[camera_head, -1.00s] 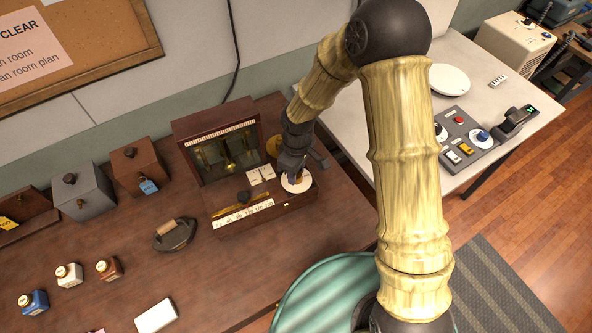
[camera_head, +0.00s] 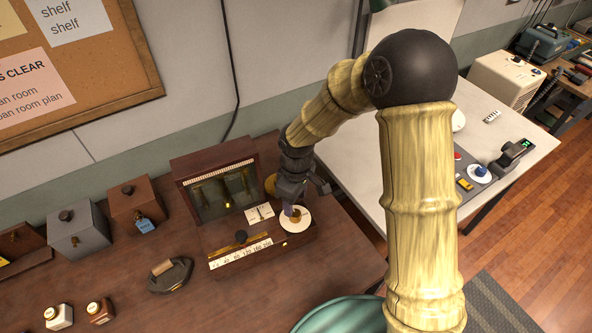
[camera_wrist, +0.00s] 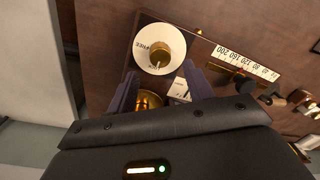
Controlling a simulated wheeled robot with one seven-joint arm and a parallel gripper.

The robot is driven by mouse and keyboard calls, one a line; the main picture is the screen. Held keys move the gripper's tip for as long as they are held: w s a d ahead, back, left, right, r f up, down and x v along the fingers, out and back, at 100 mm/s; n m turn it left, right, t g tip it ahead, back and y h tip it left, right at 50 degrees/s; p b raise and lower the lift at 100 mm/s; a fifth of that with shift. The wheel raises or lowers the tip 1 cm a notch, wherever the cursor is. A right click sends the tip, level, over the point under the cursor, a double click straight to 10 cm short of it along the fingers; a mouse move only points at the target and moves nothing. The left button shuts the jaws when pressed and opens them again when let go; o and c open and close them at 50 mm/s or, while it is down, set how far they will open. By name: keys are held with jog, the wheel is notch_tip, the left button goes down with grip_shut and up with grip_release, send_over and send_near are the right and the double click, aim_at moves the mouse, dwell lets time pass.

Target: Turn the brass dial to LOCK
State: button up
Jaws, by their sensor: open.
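The brass dial (camera_head: 295,215) is a small round knob on a white disc at the right front of a dark wooden balance case (camera_head: 222,240). My gripper (camera_head: 290,208) is over the dial in the head view. In the wrist view, my gripper (camera_wrist: 158,70) is open, its two dark fingertips on either side just below the knob. I cannot tell whether they touch it.
A numbered white scale (camera_head: 240,254) with a dark knob lies left of the dial. A brass cylinder (camera_wrist: 148,100) shows between the fingers. The case's upright glass part (camera_head: 225,190) stands behind. A flat iron (camera_head: 170,275) is to the left. Bare table lies in front.

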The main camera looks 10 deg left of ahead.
aim_at(297, 210)
notch_tip(297, 210, up, 12)
jog(key=b, duration=0.1)
jog(key=shift+w+r, duration=0.25)
jog(key=shift+d, duration=0.15)
jog(key=s+d+f+m+t, duration=0.1)
jog(key=s+d+m, duration=0.3)
jog(key=d, duration=0.6)
jog(key=s+d+f+m+t, duration=0.2)
jog(key=s+d+m, duration=0.3)
jog(key=d+m, duration=0.4)
jog(key=shift+s+d+f, duration=0.2)
jog(key=shift+d+f, duration=0.1)
jog(key=shift+d, duration=0.55)
